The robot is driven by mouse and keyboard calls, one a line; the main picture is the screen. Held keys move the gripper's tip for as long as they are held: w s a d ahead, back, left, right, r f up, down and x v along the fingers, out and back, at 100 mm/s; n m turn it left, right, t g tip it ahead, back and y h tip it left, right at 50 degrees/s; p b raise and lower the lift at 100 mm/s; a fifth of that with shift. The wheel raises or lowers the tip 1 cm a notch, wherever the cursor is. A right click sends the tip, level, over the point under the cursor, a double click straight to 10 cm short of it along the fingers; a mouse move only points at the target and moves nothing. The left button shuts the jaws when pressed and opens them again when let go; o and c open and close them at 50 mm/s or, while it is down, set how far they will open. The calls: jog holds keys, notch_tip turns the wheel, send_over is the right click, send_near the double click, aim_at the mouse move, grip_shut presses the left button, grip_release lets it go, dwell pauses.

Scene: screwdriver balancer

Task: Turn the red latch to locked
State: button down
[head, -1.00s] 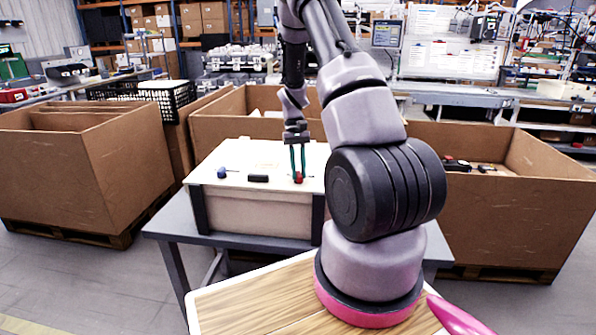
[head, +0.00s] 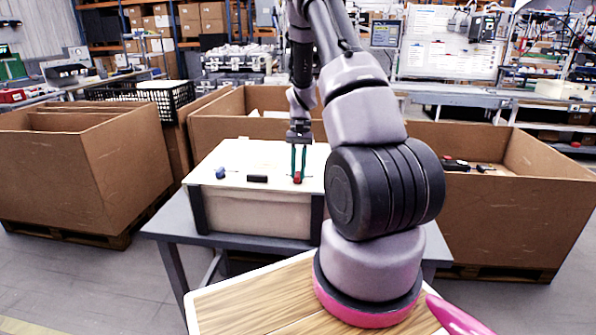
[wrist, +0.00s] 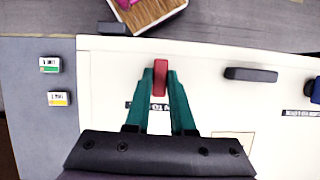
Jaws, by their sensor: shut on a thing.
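The red latch (wrist: 160,78) is on the top of a white box (wrist: 110,65), near its front edge. In the wrist view it lies between the green fingertips of my gripper (wrist: 160,80), pointing along the fingers. In the head view my gripper (head: 298,170) reaches down from above, and the latch (head: 297,178) shows as a small red spot at its tips. The gripper is shut on the latch. A printed label beside the latch (wrist: 160,105) is partly hidden by the fingers.
A black bar handle (wrist: 250,74) and a blue knob (wrist: 315,90) are also on the lid. The box stands on a grey table (head: 165,225). Two small tags (wrist: 50,65) lie on the table beside it. Large cardboard bins (head: 90,160) stand around.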

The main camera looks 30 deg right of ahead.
jog(key=c, duration=0.8)
grip_release()
jog(key=shift+o, duration=0.2)
jog(key=v, duration=1)
jog(key=shift+w+r, duration=0.15)
jog(key=shift+r, duration=0.2)
jog(key=shift+r, duration=0.1)
